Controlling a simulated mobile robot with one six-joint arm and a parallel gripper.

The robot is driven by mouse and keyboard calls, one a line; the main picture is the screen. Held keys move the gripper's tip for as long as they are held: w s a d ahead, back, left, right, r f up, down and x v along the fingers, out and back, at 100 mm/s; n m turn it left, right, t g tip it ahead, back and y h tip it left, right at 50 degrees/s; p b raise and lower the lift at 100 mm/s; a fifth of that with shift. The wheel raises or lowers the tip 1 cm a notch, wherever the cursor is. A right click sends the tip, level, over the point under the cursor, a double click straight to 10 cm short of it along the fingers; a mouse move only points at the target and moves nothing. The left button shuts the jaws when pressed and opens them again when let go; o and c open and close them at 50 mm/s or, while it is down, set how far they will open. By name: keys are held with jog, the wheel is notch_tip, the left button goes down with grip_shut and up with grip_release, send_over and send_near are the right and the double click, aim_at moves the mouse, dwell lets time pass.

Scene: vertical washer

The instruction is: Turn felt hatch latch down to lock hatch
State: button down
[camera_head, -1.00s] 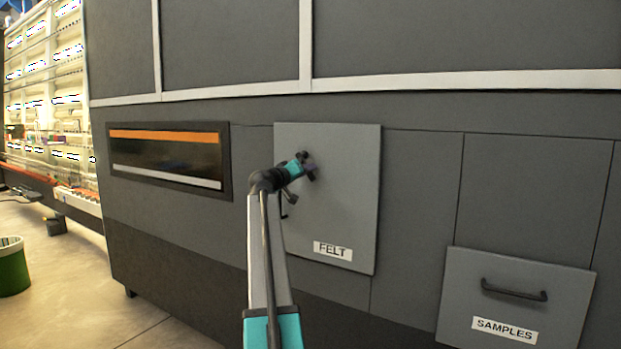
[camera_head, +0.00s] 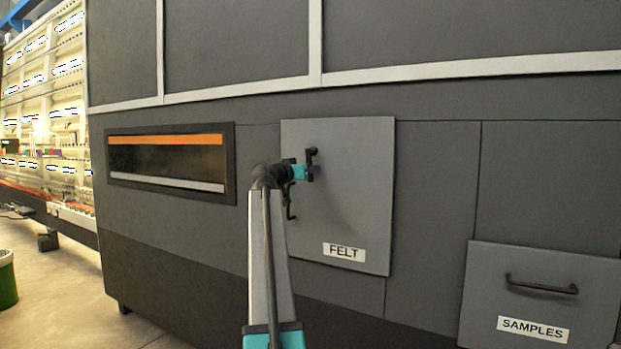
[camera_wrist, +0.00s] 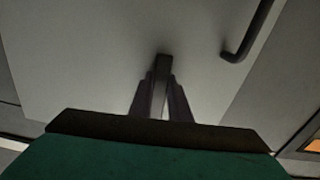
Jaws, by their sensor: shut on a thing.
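The felt hatch (camera_head: 350,200) is a light grey panel with a "FELT" label (camera_head: 344,251), lying flat against the dark machine front. My gripper (camera_head: 308,168) is at its upper left part in the head view. In the wrist view my gripper's dark fingers (camera_wrist: 162,98) are shut on the felt hatch latch (camera_wrist: 163,65), a narrow bar between them. The gripper hides much of the latch, so its exact angle is hard to tell. A black hatch handle (camera_head: 290,208) is just below my gripper and also shows in the wrist view (camera_wrist: 245,38), apart from the fingers.
A "SAMPLES" panel (camera_head: 535,295) with a black handle (camera_head: 541,285) is at lower right. A dark window (camera_head: 170,163) with an orange strip is left of the hatch. A green bucket (camera_head: 7,280) stands on the floor at far left.

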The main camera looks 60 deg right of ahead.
jog(key=shift+w+f+m+b, duration=0.25)
jog(key=shift+w+m+b, duration=0.1)
jog(key=shift+m+b, duration=0.05)
jog(key=shift+d+r+m, duration=0.1)
jog(key=shift+m, duration=0.2)
jog(key=c, duration=1.6)
grip_release()
jog(key=shift+c, duration=0.2)
